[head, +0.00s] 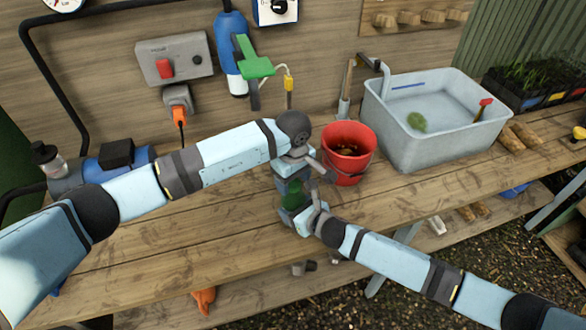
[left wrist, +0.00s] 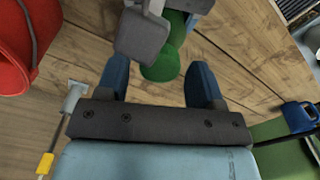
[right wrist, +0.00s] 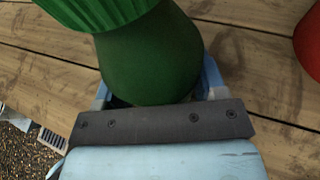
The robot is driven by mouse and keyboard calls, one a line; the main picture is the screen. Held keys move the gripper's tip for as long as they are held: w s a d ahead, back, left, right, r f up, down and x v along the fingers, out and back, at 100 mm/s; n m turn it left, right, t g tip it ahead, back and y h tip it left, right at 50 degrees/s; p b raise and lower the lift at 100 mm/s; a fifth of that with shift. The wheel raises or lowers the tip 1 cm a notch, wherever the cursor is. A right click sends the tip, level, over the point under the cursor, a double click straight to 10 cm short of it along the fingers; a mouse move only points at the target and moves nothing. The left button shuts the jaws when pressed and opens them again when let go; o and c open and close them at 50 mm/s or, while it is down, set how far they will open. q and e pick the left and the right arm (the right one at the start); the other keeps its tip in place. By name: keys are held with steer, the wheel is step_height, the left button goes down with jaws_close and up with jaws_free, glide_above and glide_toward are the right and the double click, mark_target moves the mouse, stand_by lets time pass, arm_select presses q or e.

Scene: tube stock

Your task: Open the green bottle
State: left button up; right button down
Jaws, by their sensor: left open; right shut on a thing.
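The green bottle (head: 292,194) is upright near the front of the wooden bench, partly hidden by my grippers in the head view. My right gripper (head: 302,214) is shut on its body; the right wrist view shows the bottle's smooth green side (right wrist: 150,55) between the fingers and the ribbed green cap (right wrist: 95,12) above. My left gripper (head: 292,180) is open and points down over the bottle top. In the left wrist view the round cap (left wrist: 163,68) shows between the parted blue fingers, with gaps at both sides; how deep the fingers reach is unclear.
A red bucket (head: 349,150) stands close behind and right of the grippers. A grey tub (head: 437,130) is farther right. A blue cylinder with black parts (head: 117,163) lies at the left back. The front left of the bench (head: 170,245) is clear.

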arm_select(q)
steer(key=shift+f, duration=0.3)
steer(key=c, duration=0.9)
steer(key=n, duration=0.6)
steer(key=shift+c, duration=0.2)
steer(key=n, duration=0.4)
steer(key=o, duration=1)
steer(key=shift+r, duration=0.1)
